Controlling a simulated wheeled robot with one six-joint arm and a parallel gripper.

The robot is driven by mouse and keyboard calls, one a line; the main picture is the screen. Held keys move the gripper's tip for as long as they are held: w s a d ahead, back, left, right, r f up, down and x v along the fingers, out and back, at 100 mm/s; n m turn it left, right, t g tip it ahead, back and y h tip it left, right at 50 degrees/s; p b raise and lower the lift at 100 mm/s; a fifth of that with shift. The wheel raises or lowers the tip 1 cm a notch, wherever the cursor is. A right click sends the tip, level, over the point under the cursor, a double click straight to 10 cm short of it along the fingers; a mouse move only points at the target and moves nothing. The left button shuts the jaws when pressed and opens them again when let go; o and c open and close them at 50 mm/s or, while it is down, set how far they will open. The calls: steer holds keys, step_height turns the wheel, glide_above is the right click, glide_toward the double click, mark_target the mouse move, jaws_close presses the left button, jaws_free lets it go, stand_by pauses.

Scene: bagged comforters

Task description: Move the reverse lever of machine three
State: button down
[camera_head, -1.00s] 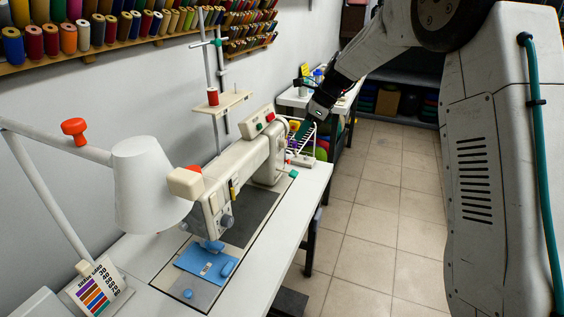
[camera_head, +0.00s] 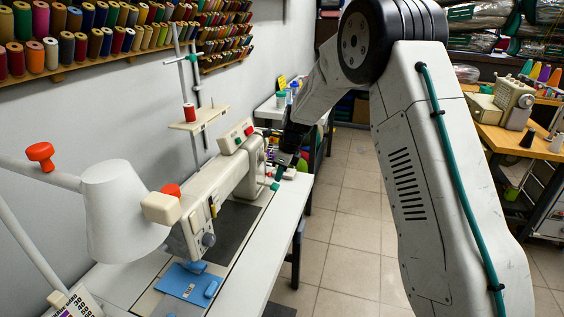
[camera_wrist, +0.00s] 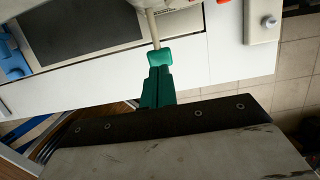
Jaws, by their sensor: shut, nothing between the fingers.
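The white sewing machine (camera_head: 228,172) stands on a white table, with a red and a green button on its top; I cannot read a machine number. Its reverse lever shows as a thin rod with a green knob (camera_head: 275,186) at the machine's right end. In the wrist view the lever's green knob (camera_wrist: 160,57) sits at the end of a pale rod. My gripper (camera_wrist: 158,72) has green fingers, shut and empty, with tips right at the knob; I cannot tell whether they touch. In the head view my gripper (camera_head: 279,177) is just above the knob.
A white lamp (camera_head: 120,205) stands front left of the machine. A thread stand (camera_head: 198,117) rises behind it. A blue cloth piece (camera_head: 185,283) lies under the needle. Another machine (camera_head: 512,104) is on a wooden table at right. The tiled aisle (camera_head: 335,220) is free.

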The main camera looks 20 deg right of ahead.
mark_target(267, 185)
steer(key=shift+x, duration=1.3)
steer(key=shift+s+d+f, duration=0.15)
steer(key=shift+f, duration=0.45)
steer(key=shift+s+d+f, duration=0.1)
steer(key=shift+f, duration=0.5)
